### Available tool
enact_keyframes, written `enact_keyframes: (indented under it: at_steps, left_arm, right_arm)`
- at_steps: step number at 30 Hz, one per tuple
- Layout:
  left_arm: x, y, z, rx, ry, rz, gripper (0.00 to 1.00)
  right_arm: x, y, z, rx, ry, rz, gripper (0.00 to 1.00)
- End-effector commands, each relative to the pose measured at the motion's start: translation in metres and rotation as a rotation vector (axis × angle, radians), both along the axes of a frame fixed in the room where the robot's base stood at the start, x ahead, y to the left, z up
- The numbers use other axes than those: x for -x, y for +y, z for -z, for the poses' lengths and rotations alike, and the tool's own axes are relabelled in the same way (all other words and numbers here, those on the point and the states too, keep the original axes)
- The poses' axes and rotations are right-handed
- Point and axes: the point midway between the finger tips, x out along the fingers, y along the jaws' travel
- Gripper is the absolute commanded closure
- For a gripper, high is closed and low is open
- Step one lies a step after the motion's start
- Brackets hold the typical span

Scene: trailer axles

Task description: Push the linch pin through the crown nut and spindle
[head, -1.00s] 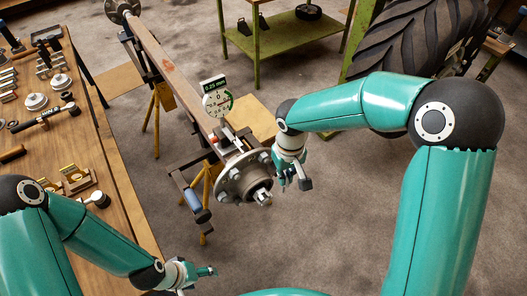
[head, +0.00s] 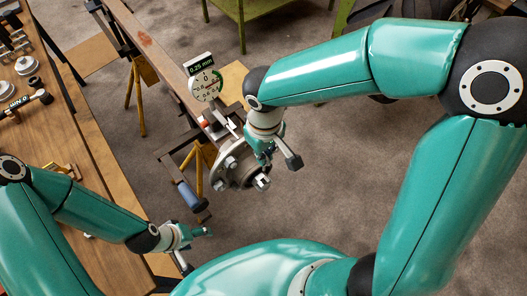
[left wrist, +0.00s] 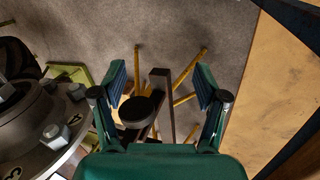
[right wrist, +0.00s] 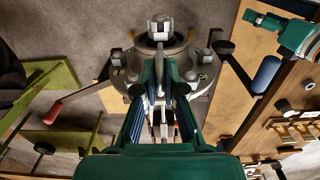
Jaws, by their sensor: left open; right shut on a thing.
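The wheel hub (head: 228,166) sits at the near end of the axle beam, with the crown nut on the spindle (head: 262,183) facing me. The nut also shows in the right wrist view (right wrist: 160,28), above the fingertips. My right gripper (right wrist: 165,68) is shut on a thin metal piece (right wrist: 160,72), apparently the linch pin, mostly hidden between the fingers. In the head view the right gripper (head: 268,158) is beside the hub, close to the nut; contact cannot be told. My left gripper (left wrist: 160,85) is open and empty, low and left of the hub in the head view (head: 201,245).
A dial gauge (head: 205,80) reading 0.25 mm stands by the beam behind the hub. A wooden bench (head: 85,165) with tools runs along the left. The floor at right is open.

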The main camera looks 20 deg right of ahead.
Motion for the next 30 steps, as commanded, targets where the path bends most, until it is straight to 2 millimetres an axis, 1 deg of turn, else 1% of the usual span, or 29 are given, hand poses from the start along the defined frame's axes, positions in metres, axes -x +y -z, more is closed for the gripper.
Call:
enact_keyframes:
  at_steps: [18,23,30]
  left_arm:
    - [0.000,0.000,0.048,0.000,-0.001,0.000,0.27]
    - [0.000,0.000,0.054,0.000,-0.001,0.000,0.27]
    - [0.000,0.000,0.054,0.000,-0.001,0.000,0.27]
  right_arm:
    - [0.000,0.001,0.052,0.000,-0.001,-0.001,1.00]
    - [0.000,0.001,0.058,0.000,-0.001,-0.003,1.00]
    - [-0.001,0.002,0.058,0.000,-0.001,-0.005,1.00]
